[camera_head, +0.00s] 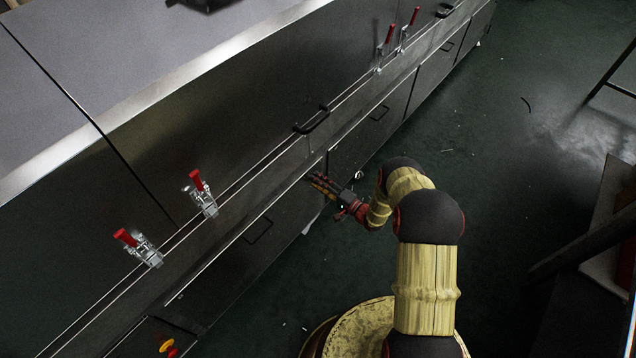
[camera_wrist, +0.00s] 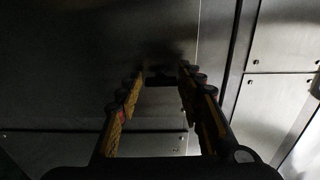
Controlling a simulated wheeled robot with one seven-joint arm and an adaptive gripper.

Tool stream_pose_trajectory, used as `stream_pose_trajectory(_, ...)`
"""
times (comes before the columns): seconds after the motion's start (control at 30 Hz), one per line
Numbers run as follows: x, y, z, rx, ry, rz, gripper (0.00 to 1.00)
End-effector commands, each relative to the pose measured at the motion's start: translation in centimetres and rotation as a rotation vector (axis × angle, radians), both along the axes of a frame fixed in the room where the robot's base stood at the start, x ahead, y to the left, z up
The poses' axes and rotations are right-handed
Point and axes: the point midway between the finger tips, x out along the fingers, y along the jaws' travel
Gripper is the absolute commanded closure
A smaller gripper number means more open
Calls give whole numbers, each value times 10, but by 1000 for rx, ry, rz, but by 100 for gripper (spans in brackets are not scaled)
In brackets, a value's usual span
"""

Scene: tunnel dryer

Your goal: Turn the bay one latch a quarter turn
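My gripper (camera_head: 318,182) is at the dark front of the dryer (camera_head: 250,190), beside a seam between lower panels. In the wrist view its two yellow and black fingers (camera_wrist: 162,76) stand apart. A small dark shape (camera_wrist: 162,70) shows between and just beyond the fingertips; it may be the latch, but it is too dark to tell its angle or whether the fingers touch it. In the head view my gripper hides that spot.
Red-handled toggle clamps (camera_head: 201,192) stand along the dryer's upper ledge, left and far right. A black bar handle (camera_head: 312,119) sits on the ledge above my gripper. Recessed panel handles (camera_head: 258,232) line the front. Dark green floor (camera_head: 480,130) to the right is mostly clear.

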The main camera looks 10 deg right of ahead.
Motion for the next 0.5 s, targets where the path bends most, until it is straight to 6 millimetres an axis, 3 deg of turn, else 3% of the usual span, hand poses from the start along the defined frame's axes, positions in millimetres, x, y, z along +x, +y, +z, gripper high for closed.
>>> stream_pose_trajectory(0.2,0,0,1,1,-1,-1,50)
stream_pose_trajectory(0.5,-1,-2,1,1,-1,-2,50)
